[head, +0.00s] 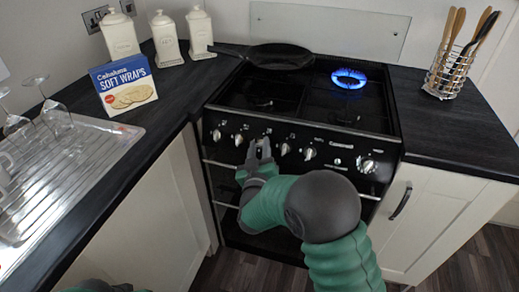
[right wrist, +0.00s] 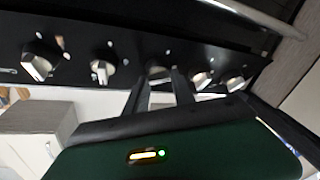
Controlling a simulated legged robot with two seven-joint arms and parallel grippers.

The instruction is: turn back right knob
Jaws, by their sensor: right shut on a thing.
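The black stove (head: 300,125) has a front panel with a row of silver knobs. My right gripper (head: 260,150) is at this panel, left of its middle, with its fingers shut around one knob. In the right wrist view, the fingers of my right gripper (right wrist: 160,82) close on that knob (right wrist: 158,71), which is partly hidden between them. Two knobs are visible on each side of it there. The back right burner (head: 348,78) burns with a blue flame. My left gripper is not clearly seen; only a sliver of my own body shows at the bottom edge.
A black pan (head: 280,56) sits on the back left burner. A utensil holder (head: 452,75) stands on the right counter. A wraps box (head: 123,85), white canisters (head: 165,40) and a drainer with glasses (head: 70,150) are on the left. Oven handles lie below the panel.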

